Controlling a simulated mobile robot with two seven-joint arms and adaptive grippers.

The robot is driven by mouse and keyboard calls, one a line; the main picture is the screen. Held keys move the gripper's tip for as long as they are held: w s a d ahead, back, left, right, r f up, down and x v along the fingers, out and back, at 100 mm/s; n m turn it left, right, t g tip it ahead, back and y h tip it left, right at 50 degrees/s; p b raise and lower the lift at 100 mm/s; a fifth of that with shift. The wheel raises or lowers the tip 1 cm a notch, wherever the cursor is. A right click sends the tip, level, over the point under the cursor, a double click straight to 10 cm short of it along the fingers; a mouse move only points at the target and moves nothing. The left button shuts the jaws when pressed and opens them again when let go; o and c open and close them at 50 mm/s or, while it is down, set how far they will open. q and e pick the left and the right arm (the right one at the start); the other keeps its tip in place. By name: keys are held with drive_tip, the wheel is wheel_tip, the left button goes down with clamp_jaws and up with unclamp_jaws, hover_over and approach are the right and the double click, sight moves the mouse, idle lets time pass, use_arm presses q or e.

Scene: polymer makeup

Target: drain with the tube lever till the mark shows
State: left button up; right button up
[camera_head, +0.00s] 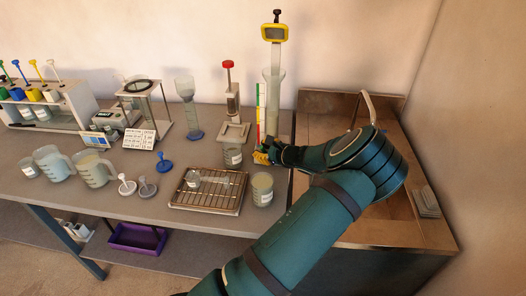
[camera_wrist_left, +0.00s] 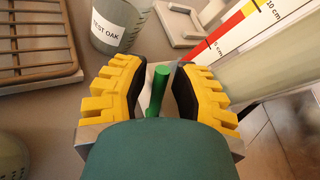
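The tall clear tube (camera_head: 273,92) stands at the right end of the grey table, with a yellow-framed piece (camera_head: 275,33) above it. A red, yellow and green scale strip (camera_head: 261,112) stands beside it; its 5 cm and 10 cm marks show in the left wrist view (camera_wrist_left: 245,32). My left gripper (camera_head: 264,155) is at the tube's foot and hides part of it. In the left wrist view, the yellow fingers (camera_wrist_left: 158,95) are apart on either side of the green lever (camera_wrist_left: 159,88), with narrow gaps. I cannot make out the liquid level. My right gripper is out of view.
A beaker labelled TEST OAK (camera_wrist_left: 122,22) stands close to the left gripper. A wire rack tray (camera_head: 207,208) and a cup (camera_head: 262,188) are in front. Jugs (camera_head: 92,168) and instruments fill the left. A brown counter (camera_head: 400,222) stands right.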

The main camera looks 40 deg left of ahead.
use_arm(q)
drive_tip(key=shift+c, duration=0.3)
clamp_jaws()
drive_tip(key=shift+w+d+r+m+y+p, duration=0.2)
drive_tip(key=shift+d+m+y+p, duration=0.15)
drive_tip(key=shift+y, duration=0.25)
drive_tip(key=shift+w+d+r+m+y+p, duration=0.1)
drive_tip(key=shift+w+d+m+y+p, duration=0.1)
drive_tip(key=shift+m+y+p, duration=0.3)
drive_tip(key=shift+w+d+m+g+y, duration=0.3)
drive_tip(key=shift+d+m+y, duration=0.2)
drive_tip(key=shift+y, duration=0.6)
drive_tip(key=shift+o, duration=0.3)
unclamp_jaws()
